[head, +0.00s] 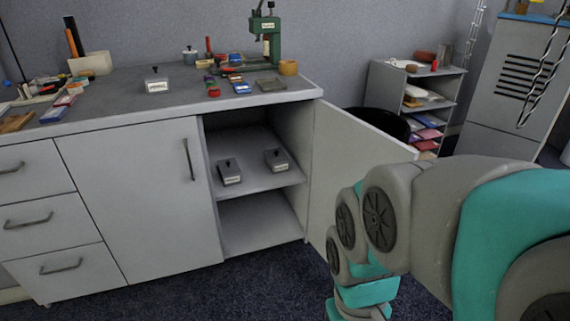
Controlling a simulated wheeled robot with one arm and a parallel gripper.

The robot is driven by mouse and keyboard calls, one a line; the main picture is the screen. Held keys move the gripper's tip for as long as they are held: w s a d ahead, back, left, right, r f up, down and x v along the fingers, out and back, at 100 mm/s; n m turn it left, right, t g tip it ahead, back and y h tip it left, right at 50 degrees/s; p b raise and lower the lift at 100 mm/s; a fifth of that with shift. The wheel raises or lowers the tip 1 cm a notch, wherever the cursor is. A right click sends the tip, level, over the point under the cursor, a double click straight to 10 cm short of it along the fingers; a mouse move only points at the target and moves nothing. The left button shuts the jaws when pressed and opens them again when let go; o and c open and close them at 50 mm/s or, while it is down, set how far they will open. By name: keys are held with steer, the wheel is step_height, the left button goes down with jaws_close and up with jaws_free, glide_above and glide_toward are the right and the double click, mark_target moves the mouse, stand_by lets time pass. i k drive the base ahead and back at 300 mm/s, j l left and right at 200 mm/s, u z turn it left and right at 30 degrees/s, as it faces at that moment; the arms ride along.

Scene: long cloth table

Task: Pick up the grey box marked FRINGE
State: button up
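Two small grey boxes with dark knobs on their lids stand on the upper shelf inside the open cabinet: a left box (229,174) and a right box (277,161). Each has a pale label on its front, too small to read. A third similar grey box (156,83) with a white label stands on the countertop; its lettering is also too small to read surely. I cannot tell which box is marked FRINGE. My arm fills the lower right, and my gripper is not in view.
The cabinet door (350,178) stands open to the right, close to my arm. The shelf (255,183) has bare room around the boxes. A green press (268,35) and small items stand on the countertop (190,98). A grey rack (412,95) stands behind the door.

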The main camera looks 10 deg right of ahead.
mark_target(235, 178)
steer(key=i+l+u, duration=0.15)
steer(key=l+u, duration=0.25)
steer(key=i+l+u, duration=0.1)
steer(key=l+u, duration=1.1)
steer(key=l, duration=0.4)
steer(key=k+l+u, duration=0.1)
steer(key=l, duration=0.35)
steer(key=k+l, duration=0.1)
steer(key=l, duration=0.3)
steer(key=k+l, duration=0.1)
steer(key=l, duration=0.3)
steer(key=k+l+u, duration=0.1)
steer(key=l, duration=0.35)
steer(key=j+z, duration=0.15)
steer(key=j, duration=0.2)
steer(key=k+j+z, duration=0.2)
steer(key=j+z, duration=0.15)
steer(key=j, duration=0.25)
